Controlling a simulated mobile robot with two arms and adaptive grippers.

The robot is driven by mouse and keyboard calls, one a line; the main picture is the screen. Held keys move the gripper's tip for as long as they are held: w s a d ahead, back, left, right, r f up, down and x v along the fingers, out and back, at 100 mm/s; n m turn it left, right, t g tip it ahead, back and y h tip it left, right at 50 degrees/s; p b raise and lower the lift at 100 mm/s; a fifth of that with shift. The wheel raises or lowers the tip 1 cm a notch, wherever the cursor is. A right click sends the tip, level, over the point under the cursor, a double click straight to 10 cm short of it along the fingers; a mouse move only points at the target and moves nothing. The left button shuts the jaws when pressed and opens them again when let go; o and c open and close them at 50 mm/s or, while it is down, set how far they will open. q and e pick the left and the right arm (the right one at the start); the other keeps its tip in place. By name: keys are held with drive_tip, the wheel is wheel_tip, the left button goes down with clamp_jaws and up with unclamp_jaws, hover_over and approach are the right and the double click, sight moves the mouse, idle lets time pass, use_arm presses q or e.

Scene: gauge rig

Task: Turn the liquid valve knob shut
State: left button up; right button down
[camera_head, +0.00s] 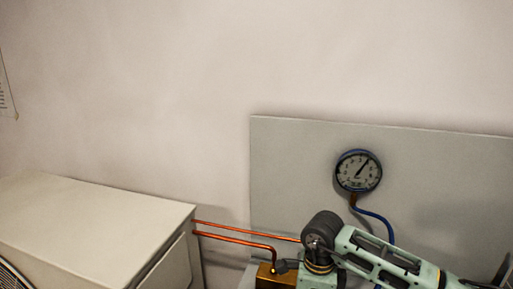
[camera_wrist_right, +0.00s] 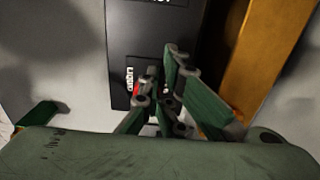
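My right gripper (camera_wrist_right: 160,82) reaches toward a dark panel (camera_wrist_right: 150,42) with a white label that seems to read "LIQUID" (camera_wrist_right: 129,80). Its green-and-grey fingers are close together, and I cannot tell whether they are shut on anything. A small red part (camera_wrist_right: 136,90), possibly the liquid valve knob, shows beside the label, at the left finger. The fingers hide most of that spot. In the head view my right arm comes in from the right and covers the valve area, so no knob shows there. My left gripper is in neither view.
A round blue-rimmed gauge (camera_head: 358,171) with a blue hose (camera_head: 378,215) hangs on a grey board (camera_head: 295,160). Copper pipes (camera_head: 240,239) run from a white cabinet (camera_head: 90,225) to a brass block (camera_head: 275,277). A brass-coloured block (camera_wrist_right: 262,58) stands right of the fingers.

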drive_tip(key=shift+d, duration=0.3)
drive_tip(key=shift+w+a+b, duration=0.2)
drive_tip(key=shift+w+b, duration=0.05)
drive_tip(key=shift+b, duration=0.15)
wheel_tip(320, 180, up, 6)
drive_tip(key=p, duration=0.3)
drive_tip(key=shift+a, duration=0.2)
